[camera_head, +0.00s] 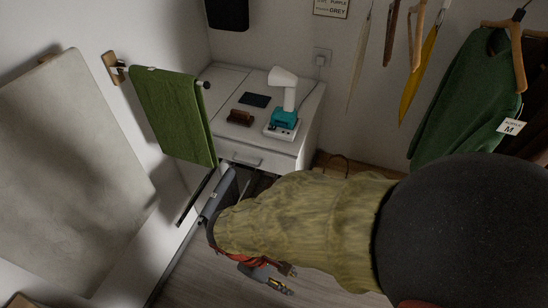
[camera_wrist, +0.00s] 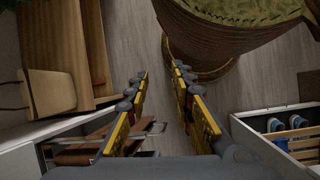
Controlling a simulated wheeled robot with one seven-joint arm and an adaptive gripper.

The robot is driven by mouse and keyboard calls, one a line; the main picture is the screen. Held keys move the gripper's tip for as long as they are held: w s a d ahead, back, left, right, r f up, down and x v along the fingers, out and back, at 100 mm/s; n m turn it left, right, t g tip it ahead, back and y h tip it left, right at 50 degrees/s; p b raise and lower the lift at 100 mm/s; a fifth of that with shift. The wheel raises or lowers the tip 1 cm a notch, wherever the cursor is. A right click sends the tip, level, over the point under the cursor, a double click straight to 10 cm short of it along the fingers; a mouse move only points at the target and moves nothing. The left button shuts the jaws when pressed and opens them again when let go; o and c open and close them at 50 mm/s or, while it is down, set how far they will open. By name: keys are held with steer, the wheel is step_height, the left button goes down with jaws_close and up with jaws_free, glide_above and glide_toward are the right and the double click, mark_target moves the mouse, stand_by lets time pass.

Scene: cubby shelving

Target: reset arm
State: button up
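Much of my arm behind the gripper is hidden by a large yellow-green form and a black round shape in the head view.
A white cabinet (camera_head: 228,160) carries a lamp (camera_head: 286,92) and small items. A green towel (camera_head: 175,115) hangs left; a green sweater (camera_head: 462,100) hangs right. The wrist view shows a round brown object (camera_wrist: 205,38), wooden shelving (camera_wrist: 65,45) and an open drawer (camera_wrist: 265,140).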

steer(key=w+d+r+m+t+y, duration=0.2)
steer(key=d+r+m, duration=0.4)
steer(key=r, duration=0.5)
steer(key=w+d+r+m+t+y, duration=0.2)
steer(key=d+r+m, duration=0.4)
steer(key=d+r, duration=0.4)
steer(key=shift+w+r+t+y, duration=0.35)
steer(key=shift+r+t+y, duration=0.3)
steer(key=shift+t, duration=0.55)
